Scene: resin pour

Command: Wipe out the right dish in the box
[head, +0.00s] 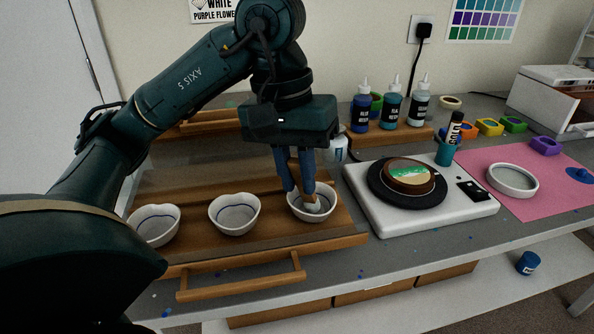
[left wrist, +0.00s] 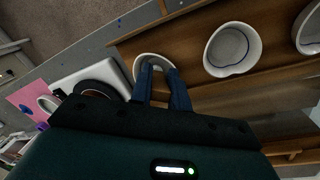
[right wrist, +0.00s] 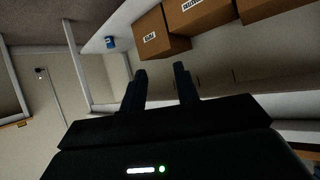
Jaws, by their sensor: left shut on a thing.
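The wooden box (head: 345,239) is a low tray holding three white dishes with blue lines in a row. The right dish (head: 325,214) is under my left gripper (head: 304,196); the left wrist view shows its rim (left wrist: 153,57) around my fingertips. My left gripper points down into this dish, shut on a small beige wad (head: 312,204), mostly hidden by the fingers. The middle dish (head: 234,216) and left dish (head: 155,227) stand upright and apart. My right gripper (right wrist: 160,72) is open and empty, away from the box.
Right of the box, a white base (head: 459,211) carries a dark turntable (head: 379,196) with a round piece. Bottles (head: 361,110) stand behind it. A pink mat (head: 542,206) lies farther right. Cardboard boxes (right wrist: 205,16) sit on a shelf below the table.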

